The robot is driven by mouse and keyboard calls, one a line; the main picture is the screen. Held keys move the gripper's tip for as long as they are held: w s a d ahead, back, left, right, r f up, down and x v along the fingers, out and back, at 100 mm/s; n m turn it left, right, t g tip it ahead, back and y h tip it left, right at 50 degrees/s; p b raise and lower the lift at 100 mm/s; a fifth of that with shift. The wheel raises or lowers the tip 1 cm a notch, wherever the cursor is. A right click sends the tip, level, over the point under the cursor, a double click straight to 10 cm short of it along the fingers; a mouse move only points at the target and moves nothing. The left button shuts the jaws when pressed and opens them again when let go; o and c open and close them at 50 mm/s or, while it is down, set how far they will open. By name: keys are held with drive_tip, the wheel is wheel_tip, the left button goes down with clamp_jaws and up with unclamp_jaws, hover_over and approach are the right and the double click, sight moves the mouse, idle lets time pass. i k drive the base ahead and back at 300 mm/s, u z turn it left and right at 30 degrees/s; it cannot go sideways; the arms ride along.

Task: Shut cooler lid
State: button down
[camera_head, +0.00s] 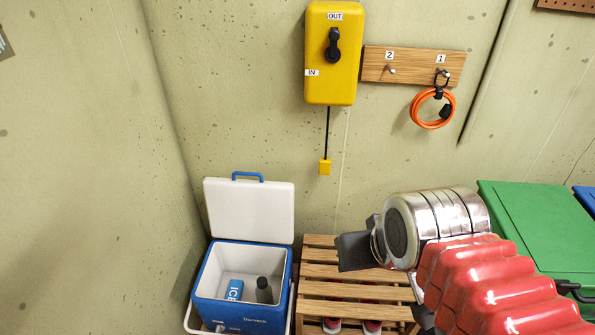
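The cooler (243,312) is a blue box with a white liner, standing at the lower left near the wall corner. Its white lid (249,208) with a blue handle (247,176) is open, standing up at the back of the box. Inside the cooler are a blue ice pack (234,290) marked "ICE" and a dark grey bottle (264,290). My gripper (353,251) is a dark shape at the end of my red and silver arm, to the right of the cooler and apart from it. The fingers are seen edge-on and their gap is not clear.
A wooden slatted rack (322,271) stands right of the cooler, under my gripper, with shoes (372,326) below its slats. A yellow box (334,55) and a peg board (413,67) with an orange cable (419,117) hang above. A green-lidded bin (545,225) stands at right.

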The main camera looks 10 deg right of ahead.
sight(260, 210)
drive_tip(key=z, duration=0.85)
drive_tip(key=k, duration=0.9)
drive_tip(key=u, duration=0.95)
drive_tip(key=i, duration=1)
drive_tip(key=u, duration=0.05)
